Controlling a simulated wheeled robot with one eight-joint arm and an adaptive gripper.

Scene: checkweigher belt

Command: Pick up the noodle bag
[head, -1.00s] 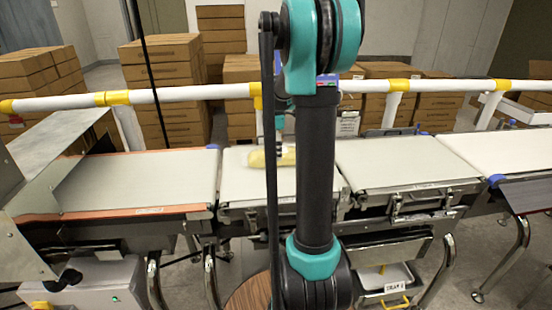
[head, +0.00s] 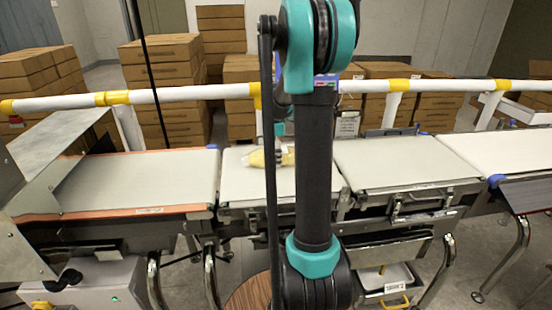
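The noodle bag (head: 257,158) is a pale yellow packet on the white middle belt (head: 240,185), near its far side. My arm's links cover its right part. My gripper (head: 281,148) is at the bag, showing only as a dark sliver between the arm links. Its fingertips are mostly hidden, so I cannot tell whether they are closed on the bag or whether the bag is clear of the belt.
A white rail with yellow joints (head: 190,92) runs behind the belts. More belt sections lie left (head: 130,180) and right (head: 400,160). Stacked cartons (head: 165,85) stand behind the rail. A wood-topped round stool (head: 248,295) is in front, low in the picture.

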